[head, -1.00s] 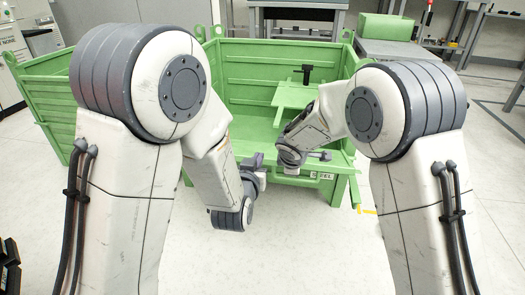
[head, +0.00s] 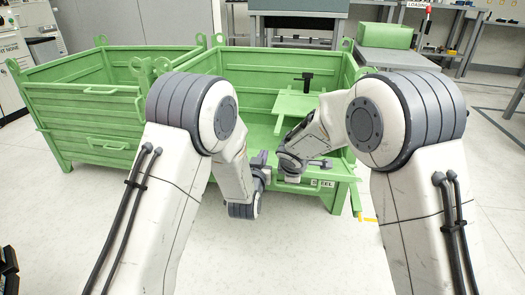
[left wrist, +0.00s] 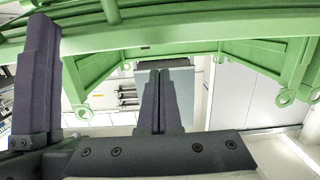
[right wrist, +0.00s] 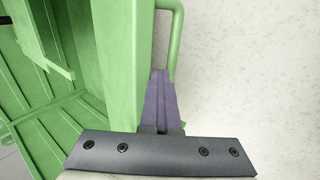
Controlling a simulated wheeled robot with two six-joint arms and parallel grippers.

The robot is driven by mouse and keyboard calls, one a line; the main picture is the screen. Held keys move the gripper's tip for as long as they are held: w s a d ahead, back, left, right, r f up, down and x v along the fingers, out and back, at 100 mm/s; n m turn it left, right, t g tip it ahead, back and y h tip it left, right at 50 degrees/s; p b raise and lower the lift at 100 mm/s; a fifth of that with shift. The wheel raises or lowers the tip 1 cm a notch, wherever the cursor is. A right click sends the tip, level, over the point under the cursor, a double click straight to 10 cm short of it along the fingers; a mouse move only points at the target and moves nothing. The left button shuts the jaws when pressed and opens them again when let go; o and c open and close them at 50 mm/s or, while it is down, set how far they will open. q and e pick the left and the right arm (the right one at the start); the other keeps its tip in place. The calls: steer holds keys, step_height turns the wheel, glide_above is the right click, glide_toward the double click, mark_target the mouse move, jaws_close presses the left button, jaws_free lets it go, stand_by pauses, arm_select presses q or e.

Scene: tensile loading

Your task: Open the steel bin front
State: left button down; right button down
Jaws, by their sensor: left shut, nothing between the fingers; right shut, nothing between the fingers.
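The green steel bin (head: 345,93) stands ahead, its inside visible over a low front edge. The partly covered label (head: 322,183) is on that front. My left gripper (head: 259,158) is shut and empty at the front's left part. Its closed fingers show in the left wrist view (left wrist: 161,100), under a green bin edge. My right gripper (head: 322,163) is shut and empty at the front's right part. In the right wrist view its fingers (right wrist: 161,100) lie beside a green panel edge and a green bar (right wrist: 176,40); contact is unclear. My forearms hide part of the bin.
A second green bin (head: 90,105) with a handle stands at the left, close to the steel bin. A bench with a green box (head: 384,36) is behind at the right. The pale floor (head: 300,255) in front is clear between my arms.

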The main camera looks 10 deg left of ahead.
arm_select(q)
steer(key=shift+s+f, duration=0.2)
steer(key=shift+f, duration=0.2)
arm_select(e)
steer(key=shift+w+r, duration=0.15)
arm_select(q)
steer(key=shift+s+f, duration=0.4)
steer(key=shift+f, duration=0.3)
arm_select(e)
steer(key=c, duration=1.5)
jaws_free()
steer(key=o, duration=0.7)
steer(key=shift+c, duration=0.2)
steer(key=v, duration=1.1)
arm_select(q)
steer(key=shift+r+p, duration=0.15)
steer(key=shift+p, duration=0.2)
arm_select(e)
steer(key=s+d+f+m+g, duration=0.1)
steer(key=s+m+g, duration=0.1)
steer(key=s, duration=0.9)
steer(key=s+d+f+m+g+y, duration=0.1)
steer(key=s+m, duration=0.3)
steer(key=s, duration=0.6)
steer(key=s+d+m+g, duration=0.1)
steer(key=s+m+g, duration=0.2)
steer(key=s, duration=0.8)
steer(key=shift+s+f+m+g, duration=0.35)
steer(key=shift+f+m+g, duration=0.05)
steer(key=shift+m, duration=0.1)
